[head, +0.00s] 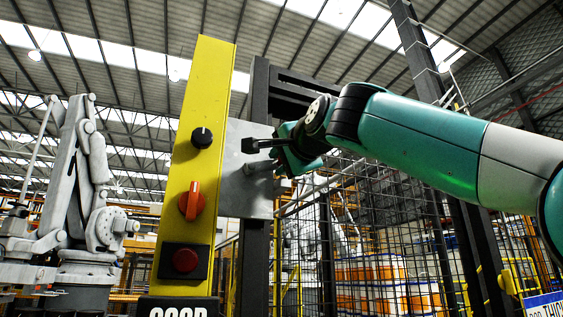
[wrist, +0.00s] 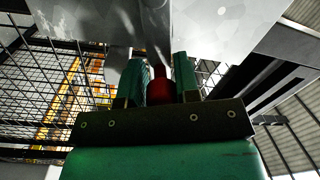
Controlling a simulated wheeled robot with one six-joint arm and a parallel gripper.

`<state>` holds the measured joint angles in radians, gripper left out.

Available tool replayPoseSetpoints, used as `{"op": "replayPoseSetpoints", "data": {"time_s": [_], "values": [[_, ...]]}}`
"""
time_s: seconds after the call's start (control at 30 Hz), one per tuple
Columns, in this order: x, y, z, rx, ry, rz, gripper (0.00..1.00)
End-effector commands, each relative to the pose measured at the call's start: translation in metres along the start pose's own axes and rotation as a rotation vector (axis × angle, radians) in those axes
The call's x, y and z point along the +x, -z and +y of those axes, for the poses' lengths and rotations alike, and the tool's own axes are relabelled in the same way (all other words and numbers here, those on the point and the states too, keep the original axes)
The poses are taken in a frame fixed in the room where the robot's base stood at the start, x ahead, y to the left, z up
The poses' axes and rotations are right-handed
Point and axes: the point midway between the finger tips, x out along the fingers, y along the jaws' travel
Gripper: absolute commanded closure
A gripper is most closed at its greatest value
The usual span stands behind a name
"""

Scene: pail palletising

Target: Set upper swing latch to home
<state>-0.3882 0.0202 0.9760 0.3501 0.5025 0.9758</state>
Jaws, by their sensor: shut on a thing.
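The swing latch (wrist: 158,88) shows in the wrist view as a red grip on a grey metal stem, just under a pale metal plate (wrist: 200,22). My gripper (wrist: 160,80) has its green fingers on either side of the red grip and is shut on it. In the head view my gripper (head: 288,150) is at the right side of the metal plate (head: 236,190), which is fixed to a dark post. The latch grip is hidden behind my gripper there, and the latch's angle is hard to tell.
A yellow control post (head: 215,95) with a black knob (head: 202,138), an orange rotary switch (head: 191,201) and a red button (head: 185,260) stands close left of the plate. Mesh fencing (head: 385,210) is behind my arm. A grey robot arm (head: 90,180) stands at far left.

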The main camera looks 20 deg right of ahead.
Motion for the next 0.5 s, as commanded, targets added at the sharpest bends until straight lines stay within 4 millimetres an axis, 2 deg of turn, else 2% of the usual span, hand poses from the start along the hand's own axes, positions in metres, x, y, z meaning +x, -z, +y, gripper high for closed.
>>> {"op": "replayPoseSetpoints", "data": {"time_s": [0.2, 0.23, 0.3, 0.33, 0.5], "values": [[0.0001, 0.0001, 0.0005, -0.002, -0.001, 0.0, 1.0], [0.0001, 0.0001, 0.0005, -0.003, -0.001, 0.0, 0.68], [0.0, 0.0001, 0.0003, -0.003, -0.001, 0.0, 0.52], [0.0001, 0.0001, 0.0004, -0.003, -0.001, 0.0, 0.47], [0.0004, -0.0002, 0.0016, -0.002, -0.005, 0.0, 0.47]]}}
